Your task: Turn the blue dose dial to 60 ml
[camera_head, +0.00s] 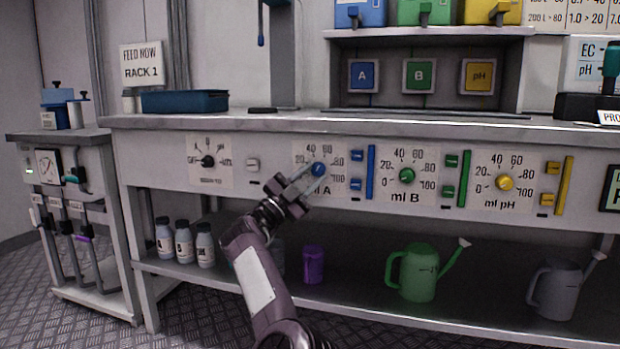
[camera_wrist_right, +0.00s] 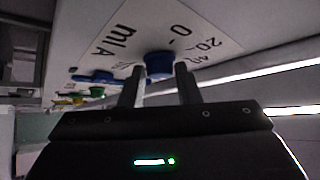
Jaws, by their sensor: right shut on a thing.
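The blue dose dial (camera_head: 319,169) sits on the white "ml A" scale plate (camera_head: 301,152) on the bench's front panel. The scale runs from 0 to 100, with 60 at the upper right of the dial. My right gripper (camera_head: 313,174) reaches up to the plate and is shut on the blue dial. In the right wrist view the blue dial (camera_wrist_right: 159,64) sits between the two fingertips (camera_wrist_right: 160,80). The gripper covers part of the scale's lower left, and the dial's pointer cannot be read. My left gripper is not in view.
A green dial (camera_head: 407,175) and a yellow dial (camera_head: 505,183) sit to the right on the same panel. Blue buttons (camera_head: 357,156) and a blue bar (camera_head: 371,172) are close beside the blue dial. The bench top (camera_head: 240,122) overhangs above. A green watering can (camera_head: 417,275) stands on the lower shelf.

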